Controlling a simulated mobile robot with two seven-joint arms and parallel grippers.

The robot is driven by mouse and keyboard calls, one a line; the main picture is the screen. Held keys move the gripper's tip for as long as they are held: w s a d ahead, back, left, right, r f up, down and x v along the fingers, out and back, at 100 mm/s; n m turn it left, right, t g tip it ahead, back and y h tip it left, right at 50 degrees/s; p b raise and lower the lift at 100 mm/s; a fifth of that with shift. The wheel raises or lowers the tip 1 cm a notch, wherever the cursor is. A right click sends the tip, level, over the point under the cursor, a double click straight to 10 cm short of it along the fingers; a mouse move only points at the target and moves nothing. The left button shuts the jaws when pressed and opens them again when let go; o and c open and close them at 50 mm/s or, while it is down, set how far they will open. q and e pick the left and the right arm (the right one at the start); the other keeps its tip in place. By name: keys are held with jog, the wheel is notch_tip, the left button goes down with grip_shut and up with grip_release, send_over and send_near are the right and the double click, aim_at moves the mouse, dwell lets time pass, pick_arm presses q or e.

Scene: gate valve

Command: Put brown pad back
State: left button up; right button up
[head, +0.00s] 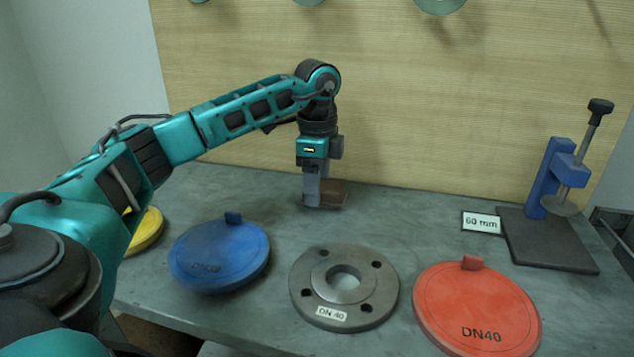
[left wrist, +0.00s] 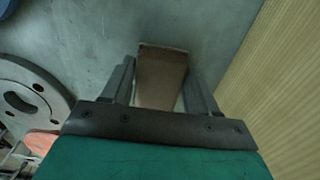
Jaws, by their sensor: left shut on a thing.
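The brown pad (head: 334,194) is a small brown block at the back of the grey bench (head: 420,215), near the wooden wall panel. My left gripper (head: 318,200) points down and is shut on the pad. In the left wrist view the pad (left wrist: 162,75) sits between the two fingers of the gripper (left wrist: 160,85). The pad is at bench level; I cannot tell whether it touches the bench. My right gripper is not in view.
A grey flange (head: 310,290) marked DN 40 lies at front centre. A blue disc (head: 220,255), a red DN40 disc (head: 475,305) and a yellow disc (head: 147,232) lie around it. A blue clamp stand (head: 550,180) and a 60 mm sign (head: 482,222) are at the right.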

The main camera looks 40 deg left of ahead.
pick_arm(q)
jog(key=o, duration=0.5)
jog(key=shift+f, duration=0.1)
jog(key=o, duration=0.4)
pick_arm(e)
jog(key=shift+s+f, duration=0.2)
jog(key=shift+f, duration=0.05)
pick_arm(q)
jog(key=shift+o, duration=0.2)
notch_tip(320, 180, up, 12)
jog(key=p, duration=0.3)
jog(key=shift+r+p, duration=0.2)
jog(key=shift+p, duration=0.1)
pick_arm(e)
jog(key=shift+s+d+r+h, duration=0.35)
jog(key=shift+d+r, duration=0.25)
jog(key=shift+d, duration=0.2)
pick_arm(q)
jog(key=shift+f, duration=0.1)
